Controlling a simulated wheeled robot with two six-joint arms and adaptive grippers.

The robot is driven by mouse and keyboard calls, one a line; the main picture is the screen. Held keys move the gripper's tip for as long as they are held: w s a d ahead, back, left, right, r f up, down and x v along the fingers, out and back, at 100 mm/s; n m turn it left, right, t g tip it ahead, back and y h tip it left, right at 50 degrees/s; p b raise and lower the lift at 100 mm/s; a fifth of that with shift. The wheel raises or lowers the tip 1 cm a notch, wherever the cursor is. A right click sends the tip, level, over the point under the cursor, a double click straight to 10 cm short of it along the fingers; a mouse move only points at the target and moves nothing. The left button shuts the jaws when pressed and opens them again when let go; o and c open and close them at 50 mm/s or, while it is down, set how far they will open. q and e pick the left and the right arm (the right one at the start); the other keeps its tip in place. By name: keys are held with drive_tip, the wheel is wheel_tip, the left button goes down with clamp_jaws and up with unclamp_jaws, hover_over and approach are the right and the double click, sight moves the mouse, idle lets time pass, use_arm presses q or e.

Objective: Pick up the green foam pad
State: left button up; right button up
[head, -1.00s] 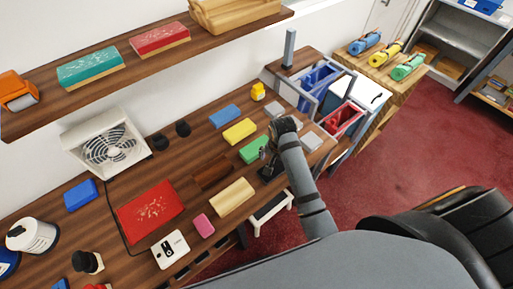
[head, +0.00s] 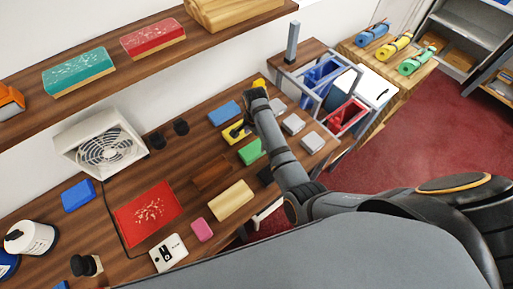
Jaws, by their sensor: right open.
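My right gripper (head: 238,130) is open and empty, over the yellow pad and beyond the green pad. A blue pad (head: 223,113) lies just left of the gripper. My left gripper is not in view.
A black pad lies partly behind my arm. Grey blocks (head: 293,124) and a frame with blue and red bins (head: 347,117) stand to the right. A wooden block (head: 231,200), a pink pad (head: 202,229) and a red panel (head: 148,214) lie nearer. A shelf overhangs the back.

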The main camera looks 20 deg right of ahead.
sight(257, 147)
drive_tip(key=f, duration=0.2)
drive_tip(key=s+f+p, duration=0.1)
drive_tip(key=shift+s+f, duration=0.1)
drive_tip(key=shift+f, duration=0.7)
drive_tip(key=c, duration=0.8)
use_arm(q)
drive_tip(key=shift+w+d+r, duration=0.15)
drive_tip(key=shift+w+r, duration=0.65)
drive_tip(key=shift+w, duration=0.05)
use_arm(e)
drive_tip(key=shift+c, duration=1.2)
